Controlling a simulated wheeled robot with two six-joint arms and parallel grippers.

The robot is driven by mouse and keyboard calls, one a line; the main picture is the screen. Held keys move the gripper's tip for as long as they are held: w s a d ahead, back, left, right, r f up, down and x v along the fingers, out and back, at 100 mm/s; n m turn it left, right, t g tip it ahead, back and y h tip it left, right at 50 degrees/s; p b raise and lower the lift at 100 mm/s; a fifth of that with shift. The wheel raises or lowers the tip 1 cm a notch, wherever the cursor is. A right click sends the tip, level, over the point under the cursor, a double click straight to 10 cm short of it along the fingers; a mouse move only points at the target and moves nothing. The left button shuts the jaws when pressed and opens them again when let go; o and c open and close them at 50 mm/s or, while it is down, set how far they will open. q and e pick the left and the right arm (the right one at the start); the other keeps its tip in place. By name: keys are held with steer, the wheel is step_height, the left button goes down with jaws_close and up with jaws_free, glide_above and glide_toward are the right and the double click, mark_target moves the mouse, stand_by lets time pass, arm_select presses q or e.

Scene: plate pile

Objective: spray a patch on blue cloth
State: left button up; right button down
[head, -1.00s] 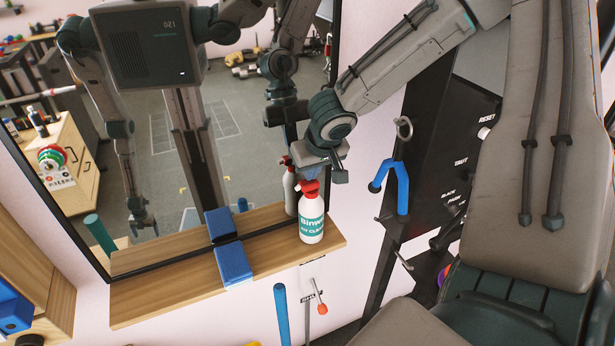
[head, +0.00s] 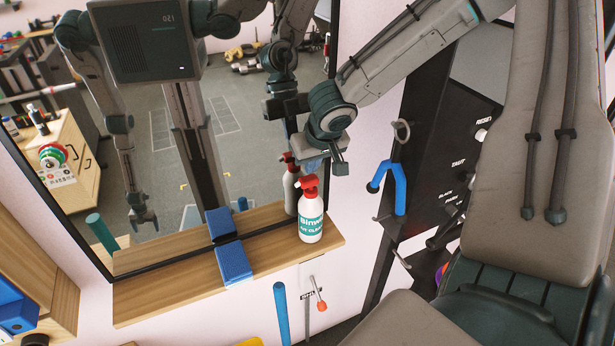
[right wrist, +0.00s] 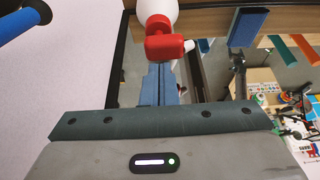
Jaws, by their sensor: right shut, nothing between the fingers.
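A white spray bottle (head: 311,224) with a red spray head and a teal label stands upright on the wooden shelf under the mirror. A folded blue cloth (head: 234,264) lies on the shelf to its left, hanging over the front edge. My right gripper (head: 314,164) is shut and empty, just above the red spray head. In the right wrist view, the shut blue-grey fingers (right wrist: 159,88) point toward the red spray head (right wrist: 165,42); I cannot tell whether they touch it. My left gripper shows only as a small mirror reflection.
The mirror (head: 180,130) behind the shelf (head: 170,297) repeats the bottle and cloth. A blue forked hook (head: 388,188) on a dark frame stands to the right. A blue rod (head: 282,312) and a red-tipped tool (head: 319,296) are below the shelf.

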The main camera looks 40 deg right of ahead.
step_height(320, 180, up, 6)
steer(key=p, duration=0.4)
stand_by(0.5)
